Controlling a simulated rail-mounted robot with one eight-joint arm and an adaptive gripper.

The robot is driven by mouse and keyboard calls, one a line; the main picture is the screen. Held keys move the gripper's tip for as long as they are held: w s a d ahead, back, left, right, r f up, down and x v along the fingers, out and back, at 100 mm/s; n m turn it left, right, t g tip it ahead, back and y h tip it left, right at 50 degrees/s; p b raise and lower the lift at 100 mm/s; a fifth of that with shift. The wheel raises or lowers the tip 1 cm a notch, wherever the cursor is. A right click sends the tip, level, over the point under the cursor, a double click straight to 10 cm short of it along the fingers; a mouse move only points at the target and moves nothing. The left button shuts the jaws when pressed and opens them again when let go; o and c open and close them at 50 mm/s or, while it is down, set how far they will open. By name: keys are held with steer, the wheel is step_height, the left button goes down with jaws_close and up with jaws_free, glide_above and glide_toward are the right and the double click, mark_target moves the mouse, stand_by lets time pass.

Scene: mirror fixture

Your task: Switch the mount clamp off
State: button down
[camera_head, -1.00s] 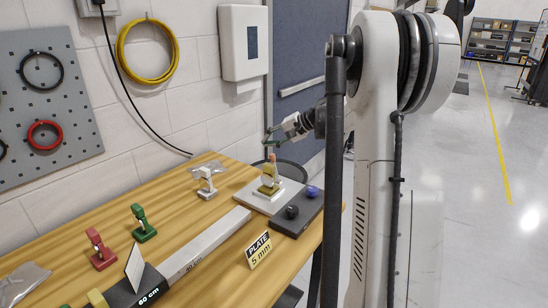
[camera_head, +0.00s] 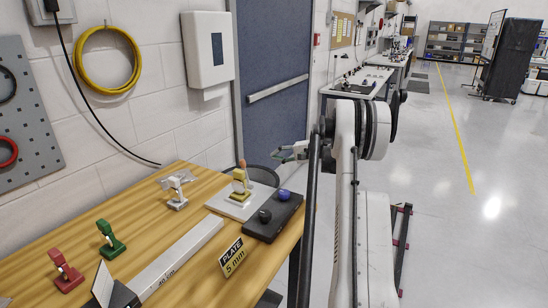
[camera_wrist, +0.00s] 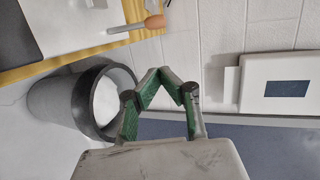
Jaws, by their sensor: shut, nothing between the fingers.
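A yellow clamp (camera_head: 240,184) with an orange-tipped lever (camera_head: 242,164) stands on a white plate (camera_head: 226,206) near the right end of the wooden table; I take it as the mount clamp. Its lever points up in the head view. The orange tip (camera_wrist: 154,22) and a metal rod show at the top of the wrist view, beyond my fingertips and apart from them. My gripper (camera_head: 280,156) is to the right of the clamp, past the table edge. In the wrist view my green-padded fingers (camera_wrist: 158,74) meet at their tips, with nothing between them.
A dark block with a black and a blue knob (camera_head: 284,195) lies beside the plate. White (camera_head: 177,194), green (camera_head: 110,240) and red (camera_head: 66,272) clamps stand farther left. A grey bin (camera_wrist: 55,108) is below the table edge. A wall dispenser (camera_wrist: 290,88) is at right.

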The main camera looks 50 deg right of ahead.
steer(key=w+a+f, duration=0.2)
steer(key=w+a, duration=0.5)
steer(key=shift+w+f+p, duration=0.25)
steer(key=shift+f+p, duration=0.05)
steer(key=shift+p, duration=0.1)
steer(key=shift+d, duration=0.1)
